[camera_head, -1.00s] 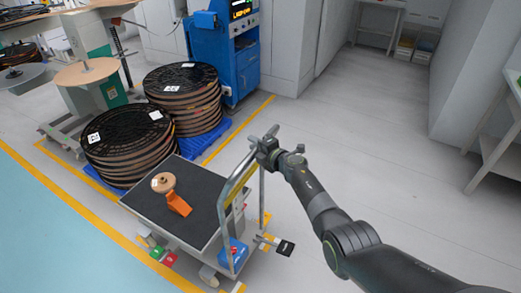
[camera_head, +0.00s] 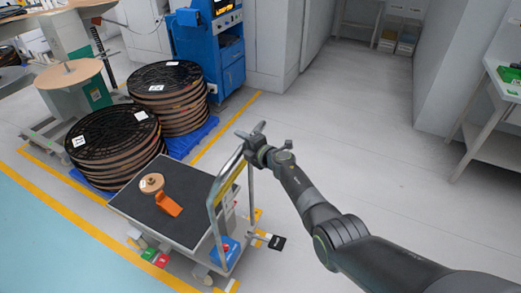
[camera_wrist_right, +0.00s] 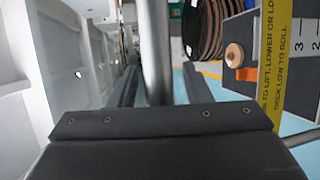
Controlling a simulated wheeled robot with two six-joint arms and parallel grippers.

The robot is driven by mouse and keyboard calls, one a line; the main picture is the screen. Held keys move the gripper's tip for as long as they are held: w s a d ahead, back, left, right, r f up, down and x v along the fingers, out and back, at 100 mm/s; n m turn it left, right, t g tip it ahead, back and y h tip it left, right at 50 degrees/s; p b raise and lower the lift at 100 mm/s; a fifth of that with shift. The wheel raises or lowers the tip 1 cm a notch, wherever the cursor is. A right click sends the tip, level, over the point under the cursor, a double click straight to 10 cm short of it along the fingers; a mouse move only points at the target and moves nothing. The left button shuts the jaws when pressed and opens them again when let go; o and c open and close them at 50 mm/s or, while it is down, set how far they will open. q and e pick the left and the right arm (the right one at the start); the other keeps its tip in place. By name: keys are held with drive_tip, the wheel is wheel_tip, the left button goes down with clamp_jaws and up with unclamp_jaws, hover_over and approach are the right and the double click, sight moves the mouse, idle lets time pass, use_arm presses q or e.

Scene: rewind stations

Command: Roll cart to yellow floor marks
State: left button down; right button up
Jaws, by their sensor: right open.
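The cart has a dark flat deck (camera_head: 185,221) and an upright grey tube handle (camera_head: 212,207) with a yellow label on its right side. A small tan spool (camera_head: 152,183) and an orange piece (camera_head: 168,205) lie on the deck. My right gripper (camera_head: 257,140) is at the top of the handle. In the right wrist view the handle tube (camera_wrist_right: 155,50) stands between its open fingers. Yellow floor marks (camera_head: 258,213) show beside the cart's right side; the cart hides part of the floor there. My left gripper is out of view.
Stacks of black reels (camera_head: 115,147) on blue pallets stand behind the cart. A blue machine (camera_head: 212,50) is farther back. Long yellow lines (camera_head: 228,130) run on the floor. A white table (camera_head: 502,85) stands at the right. The grey floor at centre right is clear.

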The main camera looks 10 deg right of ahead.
drive_tip(key=p+v, duration=0.8)
drive_tip(key=v, duration=0.9)
drive_tip(key=shift+r, duration=0.1)
drive_tip(key=s+d+f+m+g+h+b, duration=0.1)
drive_tip(key=s+d+f+m+h, duration=0.2)
drive_tip(key=s+d+f+m, duration=0.5)
drive_tip(key=s+d+f+m+h+b, duration=0.1)
drive_tip(key=s+f+m+h+b, duration=0.2)
drive_tip(key=f, duration=1)
drive_tip(key=s+d+f+m+g+h, duration=0.1)
drive_tip(key=s+d+f+m+h, duration=0.1)
drive_tip(key=s+d+f+m, duration=0.5)
drive_tip(key=s+d+f+m+g+b, duration=0.1)
drive_tip(key=s+f+m+g, duration=0.2)
drive_tip(key=s, duration=0.9)
drive_tip(key=s+d+f+m+g+h+b, duration=0.1)
drive_tip(key=s+f+m+g, duration=0.1)
drive_tip(key=s+f, duration=0.8)
drive_tip(key=s+d+f+m+g+h, duration=0.1)
drive_tip(key=s+f+m+g, duration=0.2)
drive_tip(key=s+f, duration=0.4)
drive_tip(key=s+g, duration=0.1)
drive_tip(key=s, duration=0.7)
drive_tip(key=shift+s+f+m+g+b, duration=0.2)
drive_tip(key=shift+f+m+g+b, duration=0.1)
drive_tip(key=shift+g+b, duration=0.1)
